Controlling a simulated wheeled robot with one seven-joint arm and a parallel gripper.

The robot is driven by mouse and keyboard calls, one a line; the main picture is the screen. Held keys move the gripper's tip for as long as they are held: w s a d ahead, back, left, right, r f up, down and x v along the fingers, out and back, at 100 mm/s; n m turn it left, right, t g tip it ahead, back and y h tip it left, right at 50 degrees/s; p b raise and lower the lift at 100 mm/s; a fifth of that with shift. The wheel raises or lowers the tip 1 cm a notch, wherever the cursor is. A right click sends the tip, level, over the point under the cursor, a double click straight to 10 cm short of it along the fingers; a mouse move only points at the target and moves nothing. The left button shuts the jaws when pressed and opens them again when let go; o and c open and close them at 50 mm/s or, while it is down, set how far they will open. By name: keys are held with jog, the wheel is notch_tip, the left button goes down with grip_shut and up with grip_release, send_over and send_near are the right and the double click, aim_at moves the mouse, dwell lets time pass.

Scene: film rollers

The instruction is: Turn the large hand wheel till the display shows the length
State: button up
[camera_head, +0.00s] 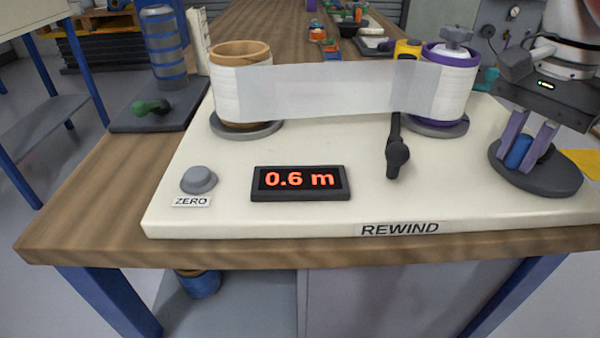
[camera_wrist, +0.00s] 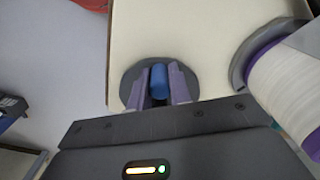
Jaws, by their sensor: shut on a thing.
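The large hand wheel (camera_head: 540,180) is a dark grey disc at the right end of the white rewind board. Its blue handle (camera_head: 518,151) stands up from the disc, on the left part of it in the head view. My gripper (camera_head: 526,150) has its purple fingers shut on this handle from above. The wrist view shows the same wheel (camera_wrist: 129,84) and the blue handle (camera_wrist: 159,80) between the fingers (camera_wrist: 160,85). The display (camera_head: 300,181) reads 0.6 m in red. White film (camera_head: 320,88) stretches from the wooden-rimmed roller (camera_head: 240,85) to the purple-rimmed roller (camera_head: 450,88).
A grey ZERO button (camera_head: 199,179) sits left of the display. A black lever (camera_head: 397,155) stands between display and wheel. A blue-banded post (camera_head: 166,50) with a green-knobbed handle (camera_head: 152,107) stands at the left. The board's (camera_head: 240,215) front strip is clear.

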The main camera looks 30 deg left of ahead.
jog(key=shift+d, duration=0.1)
jog(key=shift+s+d, duration=0.5)
jog(key=shift+d, duration=0.4)
jog(key=o, duration=1.6)
notch_tip(320, 180, up, 5)
jog(key=p, duration=0.4)
jog(key=shift+r, duration=1)
